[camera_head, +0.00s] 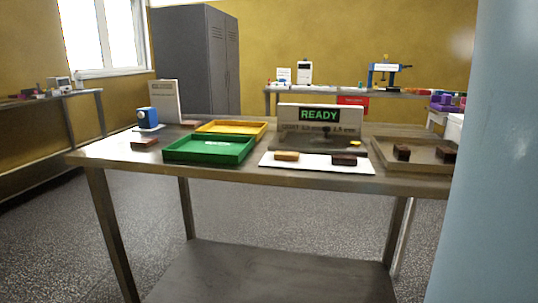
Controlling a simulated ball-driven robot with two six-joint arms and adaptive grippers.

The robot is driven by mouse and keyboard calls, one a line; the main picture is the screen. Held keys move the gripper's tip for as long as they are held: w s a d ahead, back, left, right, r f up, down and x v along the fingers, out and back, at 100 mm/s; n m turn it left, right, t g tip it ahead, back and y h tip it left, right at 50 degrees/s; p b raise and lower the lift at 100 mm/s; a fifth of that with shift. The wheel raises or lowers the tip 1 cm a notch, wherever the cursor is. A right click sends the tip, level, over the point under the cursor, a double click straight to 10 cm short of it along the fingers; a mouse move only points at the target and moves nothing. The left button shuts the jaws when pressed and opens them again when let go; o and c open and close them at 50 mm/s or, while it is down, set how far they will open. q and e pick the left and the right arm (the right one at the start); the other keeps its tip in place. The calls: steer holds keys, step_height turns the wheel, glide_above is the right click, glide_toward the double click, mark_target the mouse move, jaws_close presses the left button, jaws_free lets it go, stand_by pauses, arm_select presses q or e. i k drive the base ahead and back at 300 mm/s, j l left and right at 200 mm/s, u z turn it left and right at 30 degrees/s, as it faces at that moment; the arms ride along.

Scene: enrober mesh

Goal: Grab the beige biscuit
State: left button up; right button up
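The beige biscuit (286,156) is a small tan block. It lies on a white mat (318,167) near the front edge of the metal table (262,177), in front of a panel with a green READY display (320,115). A dark brown block (343,160) lies on the same mat to its right. Nothing covers the beige biscuit. Neither of my grippers shows in the head view.
A green tray (210,160) and a yellow tray (260,125) stand left of the mat. A brown tray (380,158) with dark blocks is at the right. A brown block (145,143) and a blue device (147,117) are at the left. A pale blue surface blocks the right side.

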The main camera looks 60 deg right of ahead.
mark_target(284, 156)
steer(key=z, duration=1.95)
